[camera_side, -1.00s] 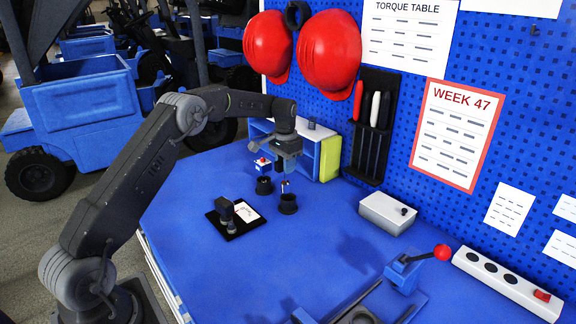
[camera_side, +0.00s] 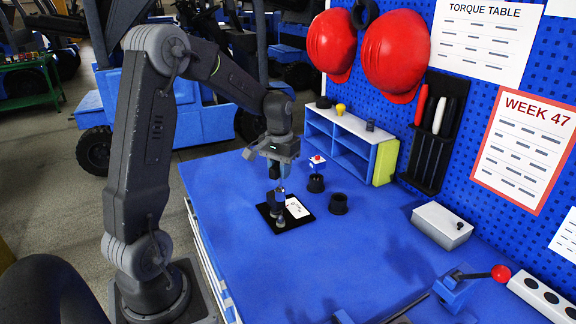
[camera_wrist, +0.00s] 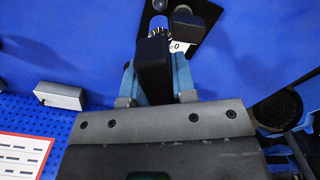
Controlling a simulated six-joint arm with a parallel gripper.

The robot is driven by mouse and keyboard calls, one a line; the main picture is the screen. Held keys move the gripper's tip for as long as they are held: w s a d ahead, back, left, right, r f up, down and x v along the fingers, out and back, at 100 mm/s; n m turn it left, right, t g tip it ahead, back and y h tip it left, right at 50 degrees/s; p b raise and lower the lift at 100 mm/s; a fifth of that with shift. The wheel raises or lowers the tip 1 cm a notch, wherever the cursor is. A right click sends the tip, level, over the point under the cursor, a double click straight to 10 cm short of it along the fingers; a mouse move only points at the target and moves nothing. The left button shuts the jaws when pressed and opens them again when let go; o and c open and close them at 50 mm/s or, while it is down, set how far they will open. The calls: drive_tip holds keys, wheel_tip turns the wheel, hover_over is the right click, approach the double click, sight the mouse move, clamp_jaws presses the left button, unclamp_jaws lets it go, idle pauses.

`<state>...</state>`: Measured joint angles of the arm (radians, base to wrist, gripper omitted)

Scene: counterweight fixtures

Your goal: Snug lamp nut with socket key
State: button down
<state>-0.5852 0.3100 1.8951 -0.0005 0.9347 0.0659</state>
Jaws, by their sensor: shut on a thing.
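My gripper (camera_side: 277,172) is shut on the socket key, whose thick black handle (camera_wrist: 154,66) sits between the blue fingers in the wrist view. The key's bright, ridged end (camera_wrist: 160,24) points away from the gripper. The lamp fixture (camera_side: 278,207) is a dark upright piece on a black board (camera_side: 268,211) with a white card (camera_side: 297,207). The gripper and key are above this fixture in the side view. The board also shows at the top of the wrist view (camera_wrist: 208,14). The nut is too small or hidden to make out, and I cannot tell whether the key touches it.
Two black cups (camera_side: 338,205) (camera_side: 316,184) stand right of the board, with a small red-topped white block (camera_side: 317,161) by the farther one. A blue-white shelf (camera_side: 350,142) and a grey box (camera_side: 441,224) stand along the pegboard. The table's front middle is clear.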

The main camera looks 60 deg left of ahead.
sight(280, 188)
drive_tip(key=shift+f, duration=2.4)
drive_tip(key=shift+f, duration=1.6)
drive_tip(key=m, duration=0.4)
drive_tip(key=shift+m, duration=1.5)
drive_tip(key=m, duration=0.3)
drive_tip(key=shift+r, duration=2)
drive_tip(key=shift+r, duration=0.1)
